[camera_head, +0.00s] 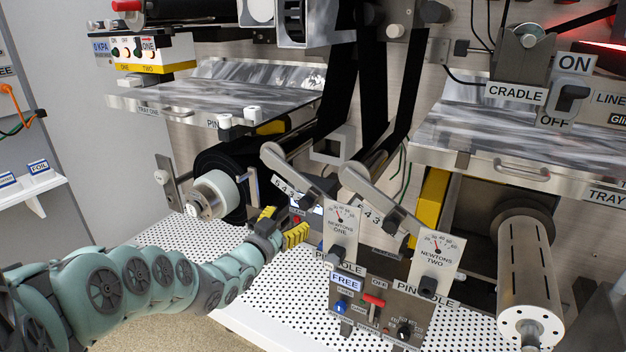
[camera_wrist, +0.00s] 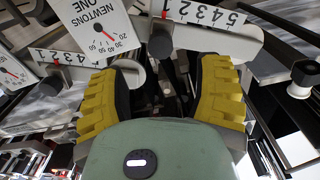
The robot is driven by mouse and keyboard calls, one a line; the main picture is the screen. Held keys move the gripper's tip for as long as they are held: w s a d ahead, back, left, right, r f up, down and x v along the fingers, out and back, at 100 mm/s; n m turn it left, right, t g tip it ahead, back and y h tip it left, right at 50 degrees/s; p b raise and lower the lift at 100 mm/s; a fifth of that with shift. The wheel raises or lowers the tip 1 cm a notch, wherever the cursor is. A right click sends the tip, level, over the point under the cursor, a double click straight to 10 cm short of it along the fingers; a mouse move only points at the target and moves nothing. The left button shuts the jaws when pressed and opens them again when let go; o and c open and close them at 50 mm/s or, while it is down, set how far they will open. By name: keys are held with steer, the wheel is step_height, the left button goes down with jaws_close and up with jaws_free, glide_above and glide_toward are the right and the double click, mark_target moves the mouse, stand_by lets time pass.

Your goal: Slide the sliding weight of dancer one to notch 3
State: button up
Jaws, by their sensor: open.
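Dancer one's arm (camera_head: 285,162) slopes down to the right above its NEWTONS ONE gauge (camera_head: 341,228). In the wrist view its white scale (camera_wrist: 215,14) reads 5 4 3 2 1, with a red mark near the 1. A dark round knob, apparently its sliding weight (camera_wrist: 160,42), sits at the 1 end, by the red mark. My gripper (camera_head: 284,224) is just left of the gauge in the head view. In the wrist view its yellow fingers (camera_wrist: 164,88) are spread apart and empty, with the knob beyond and between them. Contact cannot be told.
Dancer two's arm (camera_head: 372,194) and NEWTONS TWO gauge (camera_head: 437,250) stand close to the right. A control box (camera_head: 380,310) with a red switch is below. A roller (camera_head: 217,193) is left of my gripper. The perforated deck (camera_head: 265,300) is clear in front.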

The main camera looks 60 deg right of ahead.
mark_target(303, 206)
steer(key=d+b, duration=0.1)
steer(key=d, duration=0.1)
steer(key=d+b, duration=0.3)
steer(key=d, duration=0.1)
steer(key=shift+w+d+f+b, duration=0.2)
steer(key=shift+f+b, duration=0.1)
steer(key=shift+b, duration=0.05)
steer(key=shift+w+d+r+b, duration=0.1)
steer(key=shift+d+r+b, duration=0.2)
steer(key=shift+d+b, duration=0.45)
jaws_close()
